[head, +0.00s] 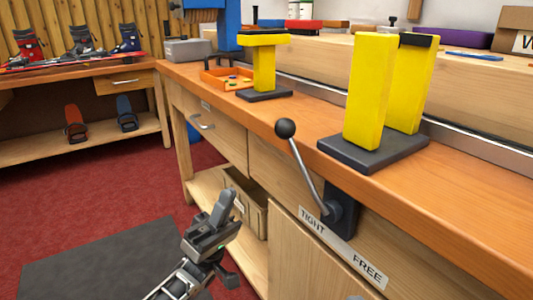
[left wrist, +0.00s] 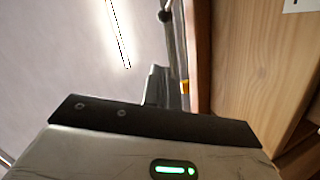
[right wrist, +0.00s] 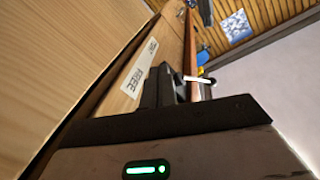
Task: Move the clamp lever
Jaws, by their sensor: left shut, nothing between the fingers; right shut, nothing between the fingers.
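The clamp lever (head: 307,170) is a grey rod with a black ball knob (head: 285,128). It slants up and left from a dark pivot block (head: 343,208) on the bench front. A label plate (head: 341,246) below the pivot reads TIGHT at its left and FREE at its right; it also shows in the right wrist view (right wrist: 140,68). My left gripper (head: 224,202) is shut and empty, left of the lever and below its knob, apart from it. My right gripper (right wrist: 167,86) is shut and empty near the bench front; the head view does not clearly show it.
Two yellow uprights (head: 368,92) stand on a dark base on the bench top (head: 300,110). Farther back are another yellow stand (head: 264,65) and an orange tray (head: 222,84). A wooden bin (head: 243,200) sits on the shelf below. The floor left of the bench is open.

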